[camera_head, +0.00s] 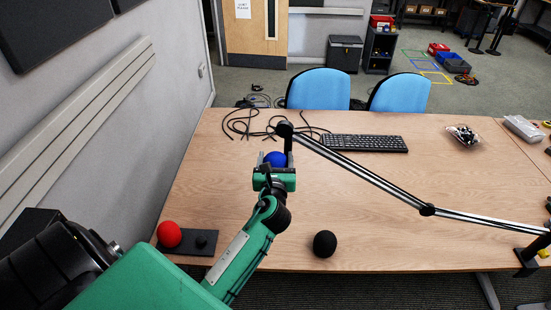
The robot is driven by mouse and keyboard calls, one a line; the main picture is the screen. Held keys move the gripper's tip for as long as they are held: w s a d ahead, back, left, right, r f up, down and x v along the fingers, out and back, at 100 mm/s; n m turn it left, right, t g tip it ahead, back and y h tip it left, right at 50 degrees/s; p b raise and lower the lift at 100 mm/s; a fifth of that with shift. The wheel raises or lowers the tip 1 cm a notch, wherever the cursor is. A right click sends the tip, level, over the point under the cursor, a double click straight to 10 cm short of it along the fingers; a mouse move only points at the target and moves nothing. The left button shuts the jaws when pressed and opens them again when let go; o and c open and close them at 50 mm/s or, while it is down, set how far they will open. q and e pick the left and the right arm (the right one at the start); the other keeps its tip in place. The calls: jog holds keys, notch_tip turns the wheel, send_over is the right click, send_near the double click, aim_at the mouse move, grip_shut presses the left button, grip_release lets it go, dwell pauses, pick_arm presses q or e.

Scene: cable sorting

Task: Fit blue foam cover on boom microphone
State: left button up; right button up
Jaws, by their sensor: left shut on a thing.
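My left gripper (276,153) is shut on the blue foam cover (274,159). It holds the cover above the far middle part of the table, close to the black head (285,130) of the boom microphone. The boom arm (365,174) is a jointed silver and black rod that runs from this head to a clamp (526,260) at the table's right. The cover appears just below the head in the picture; whether they touch cannot be told. The fingers hide part of the cover. My right gripper is not in view.
A black foam ball (325,244) lies near the front edge. Cables (240,124) and a keyboard (364,143) lie at the back. The middle right is mostly clear beneath the boom.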

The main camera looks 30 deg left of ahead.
pick_arm(q)
jog(key=o, duration=1.3)
jog(key=shift+c, duration=0.2)
notch_tip(320, 180, up, 7)
jog(key=p, duration=0.8)
jog(key=shift+a, duration=0.1)
